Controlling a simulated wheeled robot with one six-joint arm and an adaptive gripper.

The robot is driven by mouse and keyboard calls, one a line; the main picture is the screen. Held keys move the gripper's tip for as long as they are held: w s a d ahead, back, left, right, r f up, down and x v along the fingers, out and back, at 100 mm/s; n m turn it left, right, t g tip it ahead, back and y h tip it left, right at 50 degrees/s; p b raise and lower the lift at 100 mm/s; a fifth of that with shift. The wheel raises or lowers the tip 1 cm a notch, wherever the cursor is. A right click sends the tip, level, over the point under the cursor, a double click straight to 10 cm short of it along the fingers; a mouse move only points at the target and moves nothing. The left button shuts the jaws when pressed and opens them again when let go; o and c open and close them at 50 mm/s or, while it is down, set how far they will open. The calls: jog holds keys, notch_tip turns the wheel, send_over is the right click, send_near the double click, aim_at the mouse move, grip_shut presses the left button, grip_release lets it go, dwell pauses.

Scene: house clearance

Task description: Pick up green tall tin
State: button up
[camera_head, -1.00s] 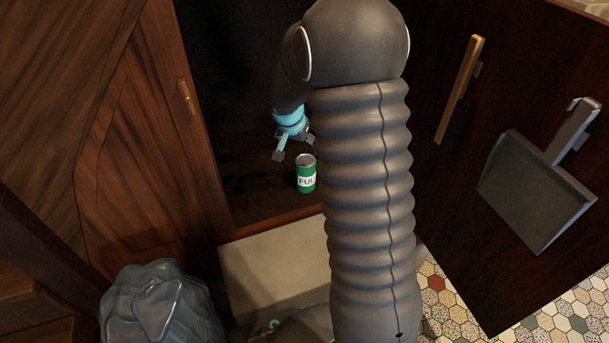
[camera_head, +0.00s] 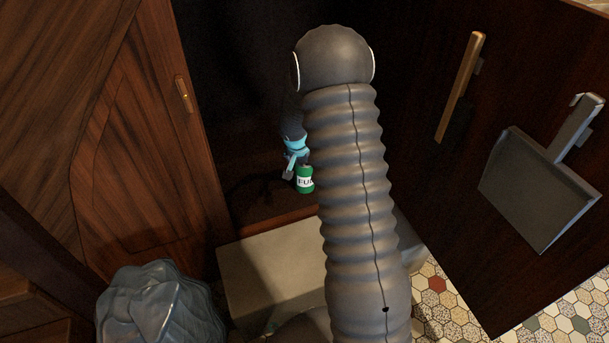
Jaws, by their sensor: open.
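The green tall tin (camera_head: 305,181) has a white label with dark letters. It stands upright on the dark floor of the cupboard, near its front edge, partly covered by my arm on its right side. My gripper (camera_head: 293,172) is open, with its fingers pointing down at the top left of the tin. One grey finger shows on the tin's left side. The other is mostly hidden, and I cannot tell whether the fingers touch the tin.
A wooden cupboard door (camera_head: 145,130) stands on the left. The open dark door on the right carries a dustpan (camera_head: 535,190) and a wooden handle (camera_head: 461,88). A grey bag (camera_head: 160,305) lies at the lower left, beside a pale block (camera_head: 265,270).

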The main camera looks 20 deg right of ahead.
jog(key=shift+w+d+f, duration=0.1)
jog(key=shift+w+f, duration=0.05)
jog(key=shift+f, duration=0.25)
grip_shut()
jog(key=shift+r, duration=0.15)
notch_tip(320, 180, up, 9)
jog(key=shift+r+p, duration=0.15)
jog(key=shift+p, duration=0.6)
jog(key=shift+s+r+b, duration=0.2)
jog(key=shift+s+b, duration=0.25)
jog(key=shift+s, duration=0.15)
jog(key=s+a+b, duration=0.2)
jog(key=s, duration=0.7)
jog(key=s+a+b, duration=0.2)
jog(key=s, duration=0.7)
jog(key=shift+s, duration=0.2)
